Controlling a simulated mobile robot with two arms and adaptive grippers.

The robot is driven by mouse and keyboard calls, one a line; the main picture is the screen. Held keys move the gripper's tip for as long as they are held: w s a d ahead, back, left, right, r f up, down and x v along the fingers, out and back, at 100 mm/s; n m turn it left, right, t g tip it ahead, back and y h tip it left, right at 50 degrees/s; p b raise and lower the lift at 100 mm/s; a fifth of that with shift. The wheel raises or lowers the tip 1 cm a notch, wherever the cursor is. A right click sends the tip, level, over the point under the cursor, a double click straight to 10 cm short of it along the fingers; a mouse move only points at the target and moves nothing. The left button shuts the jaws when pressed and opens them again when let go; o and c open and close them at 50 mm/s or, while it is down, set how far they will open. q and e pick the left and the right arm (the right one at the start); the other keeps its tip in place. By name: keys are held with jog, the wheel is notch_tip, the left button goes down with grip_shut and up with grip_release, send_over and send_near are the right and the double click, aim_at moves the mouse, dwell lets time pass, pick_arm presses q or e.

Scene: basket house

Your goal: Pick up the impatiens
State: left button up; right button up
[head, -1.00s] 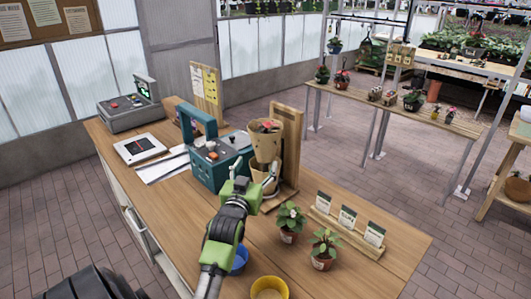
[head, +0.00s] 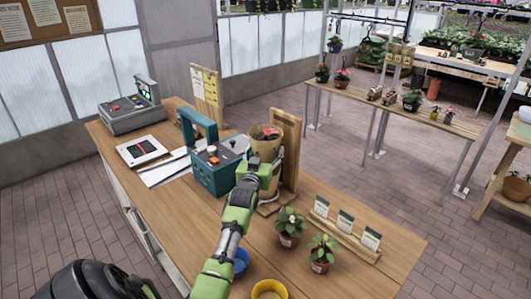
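I cannot tell by name which plant is the impatiens. A tan pot (head: 265,149) with a reddish plant (head: 267,132) in its top stands against a wooden stand (head: 287,135). A leafy plant with a pale flower in a small labelled terracotta pot (head: 289,240) stands on the wooden bench, and a similar potted plant (head: 322,247) is beside it, nearer the front. My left gripper (head: 260,172) is directly in front of the tan pot and covers its lower part. Its fingertips are hidden, so its opening and any contact do not show. My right gripper is out of view.
A teal machine (head: 216,165) stands close left of my gripper. A wooden holder (head: 340,238) with seed packets is at the right. A blue cup (head: 240,262) and a yellow cup (head: 269,290) are near the front. The bench (head: 192,238) is bare left of my arm.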

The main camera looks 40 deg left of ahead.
pick_arm(q)
jog(key=shift+w+a, duration=0.15)
jog(key=shift+w, duration=0.05)
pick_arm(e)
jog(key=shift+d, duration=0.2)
pick_arm(q)
jog(key=shift+c, duration=0.4)
jog(key=c, duration=1.3)
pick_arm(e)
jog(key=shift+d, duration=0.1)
pick_arm(q)
jog(key=shift+c, duration=0.2)
jog(key=shift+r, duration=0.2)
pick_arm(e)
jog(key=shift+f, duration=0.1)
